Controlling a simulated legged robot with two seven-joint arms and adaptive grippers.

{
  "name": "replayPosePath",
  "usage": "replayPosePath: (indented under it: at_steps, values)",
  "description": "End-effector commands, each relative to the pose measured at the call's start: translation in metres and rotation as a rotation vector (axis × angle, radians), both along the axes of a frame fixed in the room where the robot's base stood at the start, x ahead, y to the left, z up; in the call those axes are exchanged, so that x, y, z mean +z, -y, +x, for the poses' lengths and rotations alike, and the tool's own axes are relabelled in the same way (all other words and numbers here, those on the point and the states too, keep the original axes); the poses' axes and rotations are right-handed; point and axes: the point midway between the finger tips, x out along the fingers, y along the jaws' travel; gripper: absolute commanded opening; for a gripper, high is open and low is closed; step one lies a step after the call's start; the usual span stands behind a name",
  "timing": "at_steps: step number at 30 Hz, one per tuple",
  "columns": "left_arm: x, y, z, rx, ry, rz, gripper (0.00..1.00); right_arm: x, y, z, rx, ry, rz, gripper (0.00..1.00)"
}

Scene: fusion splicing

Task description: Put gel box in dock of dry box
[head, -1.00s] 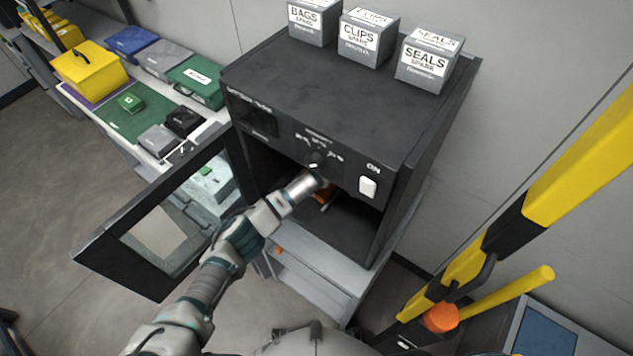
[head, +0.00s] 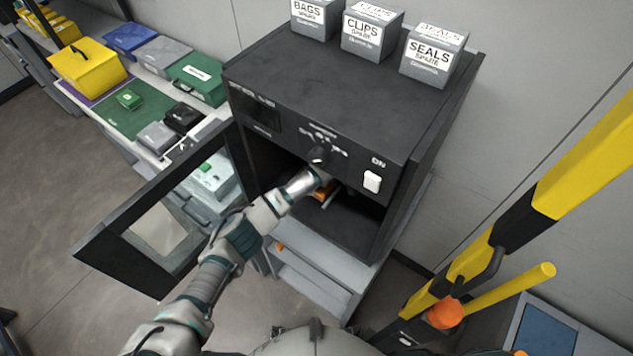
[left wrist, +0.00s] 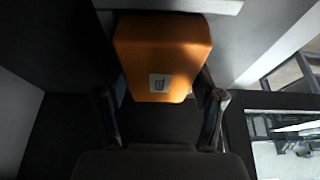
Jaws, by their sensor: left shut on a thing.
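The dry box (head: 330,120) is a black cabinet with its glazed door (head: 150,225) swung open to the left. My left arm reaches in through the front opening. In the left wrist view my left gripper (left wrist: 160,112) is shut on an orange box (left wrist: 165,50) with a small white label, which I take to be the gel box. A bit of orange also shows inside the cabinet in the head view (head: 323,193). The dock is not clearly seen; a pale edge (left wrist: 170,4) lies just beyond the orange box. My right gripper is not in view.
Three grey boxes marked bags, clips and seals (head: 370,32) stand on the cabinet's top. A bench (head: 150,150) with yellow, blue, grey and green cases is at the left. A yellow and black post (head: 530,215) stands at the right. The door and side walls bound my arm.

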Motion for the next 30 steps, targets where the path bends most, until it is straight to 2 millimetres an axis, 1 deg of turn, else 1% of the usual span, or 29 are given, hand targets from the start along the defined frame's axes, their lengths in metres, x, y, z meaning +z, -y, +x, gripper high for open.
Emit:
replayPosePath:
  at_steps: [1, 12, 22, 23, 24, 26, 30]
  values:
    - [-0.006, -0.002, -0.002, 0.001, -0.009, 0.003, 0.19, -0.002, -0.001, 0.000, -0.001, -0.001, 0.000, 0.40]
    - [-0.018, -0.005, -0.003, 0.006, -0.020, 0.012, 0.19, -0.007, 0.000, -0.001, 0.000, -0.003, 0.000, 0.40]
    - [-0.021, -0.006, -0.003, 0.007, -0.024, 0.015, 0.19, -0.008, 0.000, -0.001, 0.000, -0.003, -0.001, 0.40]
    - [-0.021, -0.006, -0.003, 0.007, -0.024, 0.015, 0.73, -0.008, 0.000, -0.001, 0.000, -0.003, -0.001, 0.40]
    - [-0.021, -0.007, -0.003, 0.006, -0.024, 0.014, 0.83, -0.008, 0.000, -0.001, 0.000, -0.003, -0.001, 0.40]
    - [-0.021, -0.006, -0.003, 0.006, -0.024, 0.013, 0.98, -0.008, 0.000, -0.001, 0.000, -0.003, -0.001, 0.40]
    - [-0.020, -0.004, -0.004, 0.004, -0.023, 0.012, 0.98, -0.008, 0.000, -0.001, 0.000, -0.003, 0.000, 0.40]
